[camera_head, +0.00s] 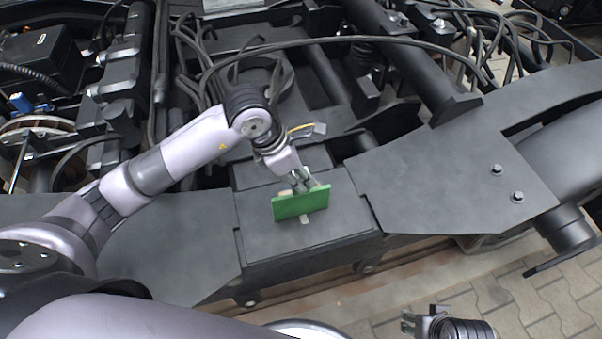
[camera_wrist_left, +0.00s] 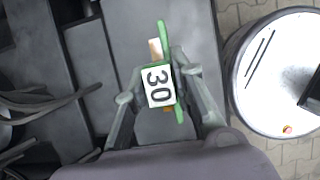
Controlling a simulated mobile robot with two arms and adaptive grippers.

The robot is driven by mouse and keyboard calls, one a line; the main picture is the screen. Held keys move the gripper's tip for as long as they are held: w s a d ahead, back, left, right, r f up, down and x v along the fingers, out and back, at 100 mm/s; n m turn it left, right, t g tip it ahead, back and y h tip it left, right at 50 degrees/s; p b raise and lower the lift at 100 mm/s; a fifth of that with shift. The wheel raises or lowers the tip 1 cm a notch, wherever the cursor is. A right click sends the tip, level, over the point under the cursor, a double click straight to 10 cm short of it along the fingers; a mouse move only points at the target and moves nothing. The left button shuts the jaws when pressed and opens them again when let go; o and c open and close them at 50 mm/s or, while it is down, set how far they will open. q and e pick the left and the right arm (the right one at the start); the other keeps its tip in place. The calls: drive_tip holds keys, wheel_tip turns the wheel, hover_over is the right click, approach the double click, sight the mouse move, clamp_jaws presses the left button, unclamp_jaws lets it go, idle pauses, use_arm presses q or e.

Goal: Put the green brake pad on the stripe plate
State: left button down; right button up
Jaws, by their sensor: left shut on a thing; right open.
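The green brake pad (camera_head: 301,204) stands on edge, held by my left gripper (camera_head: 299,183) over the dark flat middle block of the bogie frame. In the left wrist view, the pad (camera_wrist_left: 163,38) shows as a thin green edge between the two fingers of my left gripper (camera_wrist_left: 158,70), with a white "30" label (camera_wrist_left: 159,87) beside it. I cannot tell whether the pad touches the block. A round pale top (camera_wrist_left: 262,95) with two dark stripes shows in that view; I cannot tell whether it is the stripe plate. My right gripper (camera_head: 408,323) is open and empty at the bottom.
The bogie's middle block (camera_head: 300,240) has flat room around the pad. Cables (camera_head: 330,42) and beams lie behind it. A pale round rim (camera_head: 308,328) shows at the bottom edge. A dark object (camera_wrist_left: 312,92) sits at the right of the round top. Paving (camera_head: 480,290) lies in front.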

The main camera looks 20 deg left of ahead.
use_arm(q)
drive_tip(key=c, duration=1.4)
unclamp_jaws()
drive_tip(key=shift+o, duration=0.2)
use_arm(e)
drive_tip(key=shift+r, duration=0.2)
use_arm(q)
drive_tip(key=shift+r, duration=0.1)
